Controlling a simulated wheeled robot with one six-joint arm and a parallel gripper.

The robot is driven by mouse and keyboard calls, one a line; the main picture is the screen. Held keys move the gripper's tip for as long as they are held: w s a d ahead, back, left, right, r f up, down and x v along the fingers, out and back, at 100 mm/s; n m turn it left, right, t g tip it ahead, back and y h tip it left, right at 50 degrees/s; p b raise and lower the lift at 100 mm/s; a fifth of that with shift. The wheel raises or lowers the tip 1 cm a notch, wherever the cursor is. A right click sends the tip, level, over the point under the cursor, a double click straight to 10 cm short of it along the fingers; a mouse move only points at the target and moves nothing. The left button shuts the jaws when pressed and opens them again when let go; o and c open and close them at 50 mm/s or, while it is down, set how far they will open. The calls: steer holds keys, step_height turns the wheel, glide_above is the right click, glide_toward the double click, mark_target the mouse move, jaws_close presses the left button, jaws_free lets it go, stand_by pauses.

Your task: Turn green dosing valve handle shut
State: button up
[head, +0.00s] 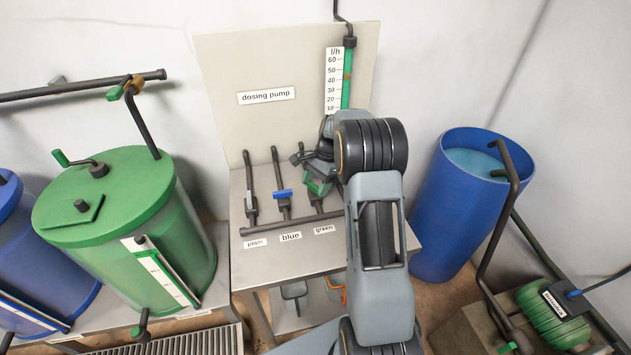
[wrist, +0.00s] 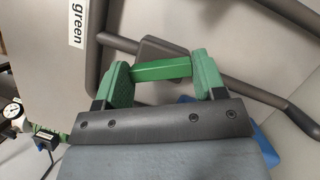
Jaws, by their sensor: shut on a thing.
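The green dosing valve handle (wrist: 162,68) is a short green bar on a dark valve body (wrist: 160,48). It spans between the two green-padded fingers of my gripper (wrist: 163,76) in the wrist view, and the fingers are shut on its ends. In the head view my gripper (head: 318,182) is at the rightmost of three dosing pipes, above the label "green" (head: 324,229). My gripper and arm hide most of that valve there, so the handle's angle to its pipe is hard to tell. A flow gauge (head: 333,80) marked l/h stands behind, with green in its tube.
The blue valve handle (head: 283,193) and the plain valve (head: 251,203) stand close to the left on the same bench. A back panel (head: 230,65) rises behind them. A green tank (head: 110,215) is left and a blue barrel (head: 445,225) right.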

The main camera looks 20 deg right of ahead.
steer(key=n+g, duration=0.1)
steer(key=n, duration=0.2)
steer(key=n+g+h+p, duration=0.1)
steer(key=n, duration=0.2)
steer(key=shift+w+h, duration=0.1)
steer(key=shift+h, duration=0.2)
steer(key=n+h, duration=0.1)
steer(key=n, duration=0.2)
steer(key=n+g, duration=0.1)
steer(key=n, duration=0.1)
steer(key=shift+a+n+h, duration=0.1)
steer(key=shift+n+h, duration=0.3)
steer(key=o, duration=0.9)
steer(key=v, duration=1.4)
steer(key=shift+a, duration=0.15)
steer(key=shift+f, duration=0.1)
